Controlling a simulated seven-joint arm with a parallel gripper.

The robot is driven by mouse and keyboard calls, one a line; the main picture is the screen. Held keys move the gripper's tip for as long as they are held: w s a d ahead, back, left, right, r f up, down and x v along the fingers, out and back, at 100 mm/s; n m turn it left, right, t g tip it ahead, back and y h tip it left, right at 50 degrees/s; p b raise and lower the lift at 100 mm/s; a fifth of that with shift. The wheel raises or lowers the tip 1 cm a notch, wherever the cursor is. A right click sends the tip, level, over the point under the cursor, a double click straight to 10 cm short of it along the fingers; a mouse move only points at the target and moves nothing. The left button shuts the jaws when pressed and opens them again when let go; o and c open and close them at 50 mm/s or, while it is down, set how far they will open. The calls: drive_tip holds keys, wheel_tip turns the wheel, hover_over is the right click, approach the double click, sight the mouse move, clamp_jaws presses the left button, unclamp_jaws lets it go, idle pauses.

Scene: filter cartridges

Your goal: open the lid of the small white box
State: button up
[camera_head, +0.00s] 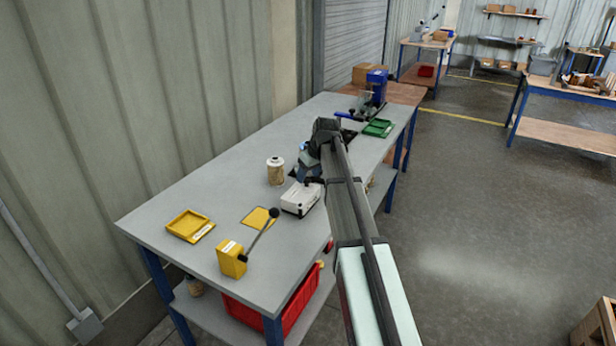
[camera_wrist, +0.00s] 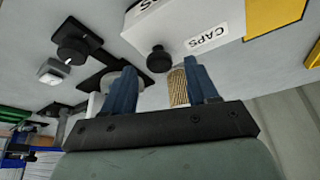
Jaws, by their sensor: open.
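The small white box (camera_head: 300,199) stands on the grey workbench, just in front of my gripper in the head view. In the wrist view the white box (camera_wrist: 190,28) is at the top, with CAPS labels and a round black knob (camera_wrist: 159,58). Its lid looks shut. My gripper (camera_wrist: 161,66) is open, with its two blue fingers apart and nothing seen held between them. The knob shows between the fingertips in that view; I see no contact. In the head view my arm hides most of the gripper.
A filter cartridge (camera_head: 275,171) stands left of the box on the workbench (camera_head: 200,165); a pleated cartridge (camera_wrist: 179,88) shows behind the fingers. A yellow tray (camera_head: 189,225), yellow mat (camera_head: 259,218) and yellow block with a lever (camera_head: 232,260) are nearer. A green tray (camera_head: 379,128) is farther back.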

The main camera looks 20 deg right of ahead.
drive_tip(key=shift+w+a+f, duration=0.1)
drive_tip(key=shift+w+f, duration=0.15)
drive_tip(key=shift+f, duration=0.4)
clamp_jaws()
idle(0.4)
